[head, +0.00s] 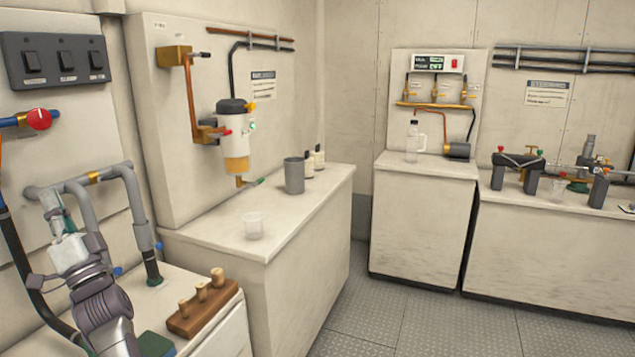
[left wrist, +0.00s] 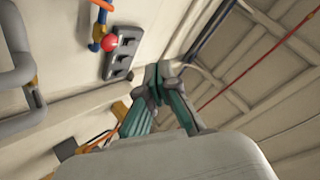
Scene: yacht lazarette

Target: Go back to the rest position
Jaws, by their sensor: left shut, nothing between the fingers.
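My left arm comes in at the lower left of the head view. Its gripper (head: 48,200) is raised and points up in front of the grey pipes (head: 85,185) on the left wall. In the left wrist view the gripper's fingers (left wrist: 158,72) meet at their tips, shut and empty. That view looks up past the fingers at the wall and ceiling. My right gripper does not show in either view.
A switch panel (head: 58,60) and a red knob (head: 39,119) are on the wall above the gripper. A wooden block with pegs (head: 202,305) lies right of the arm. A clear cup (head: 253,226) and a grey canister (head: 294,176) stand on the counter. The floor (head: 400,315) is clear.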

